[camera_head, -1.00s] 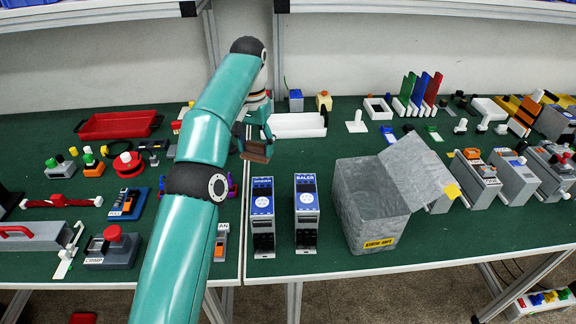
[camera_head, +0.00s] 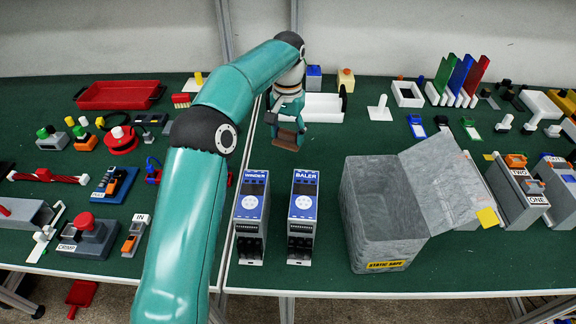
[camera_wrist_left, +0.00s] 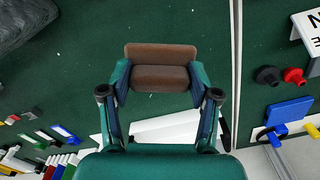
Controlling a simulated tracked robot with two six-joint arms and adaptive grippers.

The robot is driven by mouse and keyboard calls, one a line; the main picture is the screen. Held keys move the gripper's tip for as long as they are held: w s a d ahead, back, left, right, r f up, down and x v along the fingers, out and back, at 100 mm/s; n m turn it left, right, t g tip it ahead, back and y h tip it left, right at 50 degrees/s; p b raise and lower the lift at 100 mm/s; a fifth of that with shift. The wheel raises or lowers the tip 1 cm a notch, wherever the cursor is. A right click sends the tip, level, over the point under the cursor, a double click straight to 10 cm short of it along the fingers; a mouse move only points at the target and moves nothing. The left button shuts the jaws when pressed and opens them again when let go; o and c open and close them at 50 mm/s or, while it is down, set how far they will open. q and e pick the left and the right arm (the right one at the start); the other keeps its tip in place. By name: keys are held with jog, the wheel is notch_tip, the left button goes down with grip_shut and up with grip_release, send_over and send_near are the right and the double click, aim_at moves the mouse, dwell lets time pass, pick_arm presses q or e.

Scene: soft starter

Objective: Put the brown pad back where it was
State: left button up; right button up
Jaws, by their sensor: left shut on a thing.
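The brown pad (camera_wrist_left: 160,66) is a small brown block between the two fingertips of my left gripper (camera_wrist_left: 158,78) in the left wrist view. It also shows in the head view as a brown piece (camera_head: 287,140) at the lower end of my left gripper (camera_head: 287,125). The gripper is shut on it and holds it over the green table, behind the two blue-and-grey units marked WINDER (camera_head: 251,212) and BALER (camera_head: 302,210). My right gripper is not in view.
A grey metal box (camera_head: 385,220) labelled STATIC SAFE stands open to the right of BALER. A white tray (camera_head: 322,108) lies just behind the gripper. A red tray (camera_head: 118,95) is at the back left. Green table is clear between the units and the white tray.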

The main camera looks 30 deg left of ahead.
aim_at(287, 171)
pick_arm(q)
jog(key=f, duration=1)
jog(key=shift+s, duration=0.2)
jog(key=shift+f, duration=0.15)
jog(key=o, duration=1.1)
notch_tip(287, 171, up, 12)
jog(key=shift+r+p, duration=0.15)
jog(key=shift+p, duration=0.25)
